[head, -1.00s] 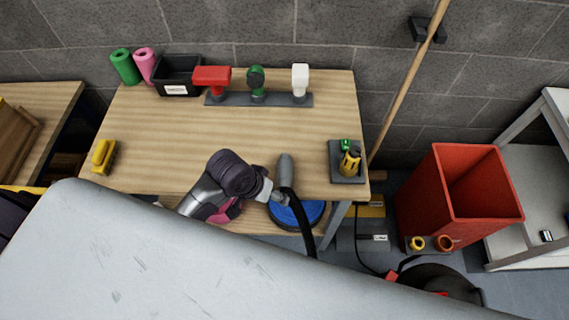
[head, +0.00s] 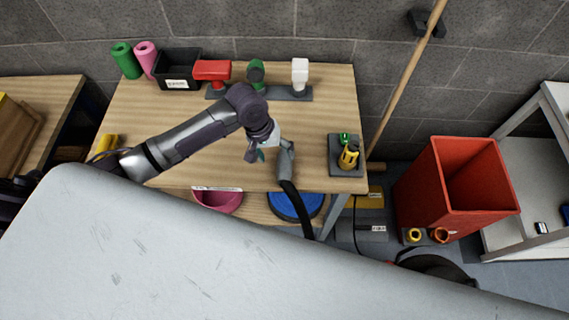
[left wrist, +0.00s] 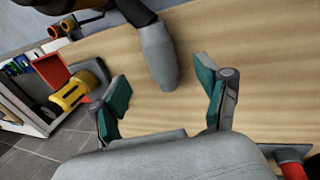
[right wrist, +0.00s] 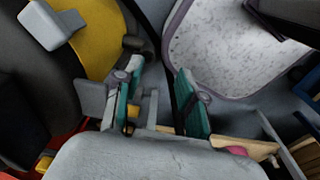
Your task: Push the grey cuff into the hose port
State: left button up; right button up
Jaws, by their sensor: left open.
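The grey cuff (head: 286,163) is on the end of a black hose (head: 296,207) at the table's front edge. My left gripper (head: 264,150) is open just left of the cuff in the head view. In the left wrist view the cuff (left wrist: 158,58) shows between the spread fingers (left wrist: 161,78); I cannot tell its depth or any contact. My right gripper (right wrist: 158,100) is open and appears empty in its wrist view; it is out of the head view. A yellow ring (head: 414,235) and an orange ring (head: 438,235) sit low by the red bin; I cannot tell which is the hose port.
The wooden table (head: 310,125) has a holder with a yellow tool (head: 348,158) at right and a rack with red, green and white items (head: 283,94) behind. A red bin (head: 450,190) stands right of it. A pale surface (head: 200,260) blocks the foreground.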

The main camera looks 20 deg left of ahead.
aim_at(282, 164)
pick_arm(q)
jog(key=shift+w+p+x, duration=0.15)
jog(key=shift+p+x, duration=0.2)
jog(key=shift+x, duration=1.6)
jog(key=shift+w+p+x, duration=0.15)
jog(key=shift+p+x, duration=0.2)
jog(key=shift+x, duration=1.65)
jog(key=c, duration=1.3)
